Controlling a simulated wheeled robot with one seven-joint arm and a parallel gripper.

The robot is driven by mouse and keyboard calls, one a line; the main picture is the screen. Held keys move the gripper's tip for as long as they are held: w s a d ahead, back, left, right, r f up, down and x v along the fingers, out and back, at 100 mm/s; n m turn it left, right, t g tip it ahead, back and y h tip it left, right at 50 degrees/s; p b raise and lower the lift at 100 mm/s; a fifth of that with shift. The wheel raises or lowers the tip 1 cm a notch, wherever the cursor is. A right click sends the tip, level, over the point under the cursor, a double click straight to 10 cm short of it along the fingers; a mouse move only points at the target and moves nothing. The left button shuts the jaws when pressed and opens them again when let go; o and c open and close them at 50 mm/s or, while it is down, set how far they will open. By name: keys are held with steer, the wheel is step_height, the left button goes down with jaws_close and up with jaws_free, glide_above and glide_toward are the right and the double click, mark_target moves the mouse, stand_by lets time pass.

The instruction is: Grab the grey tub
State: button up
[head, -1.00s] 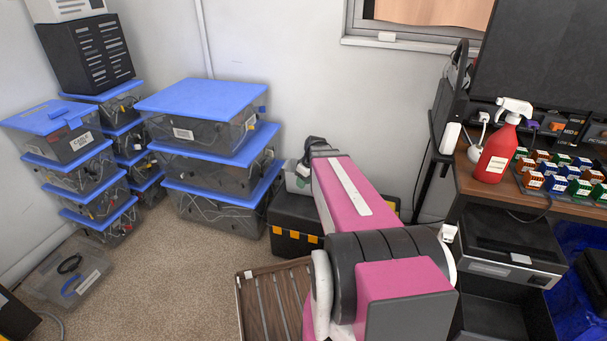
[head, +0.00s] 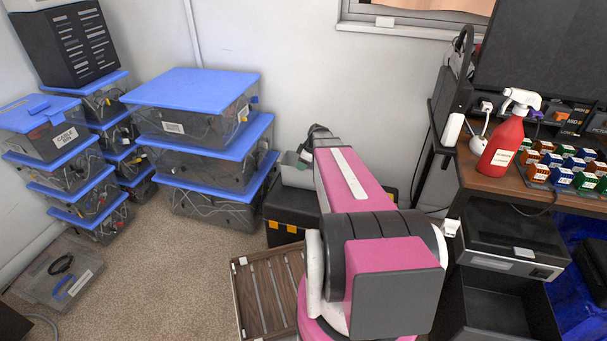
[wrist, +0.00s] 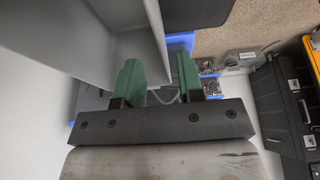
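The grey tub (head: 297,171) sits on top of a black toolbox (head: 287,209) against the back wall, partly hidden behind my arm. In the wrist view, large smooth grey walls, apparently the tub (wrist: 75,35), fill the upper left close to the camera. My gripper (wrist: 160,75) has two green fingers spread apart, with a gap between them. The left finger overlaps the tub's wall in that view; I cannot tell whether they touch.
Stacked clear bins with blue lids (head: 195,95) stand left of the toolbox. A brown slatted tray (head: 262,290) lies on the floor in front. A desk with a red spray bottle (head: 502,145) stands at right. Open carpet (head: 185,270) lies at left centre.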

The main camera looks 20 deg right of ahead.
mark_target(299, 176)
steer(key=shift+x, duration=2.45)
steer(key=shift+s+d+f, duration=0.1)
steer(key=shift+s+f, duration=0.1)
steer(key=shift+f, duration=0.1)
jaws_close()
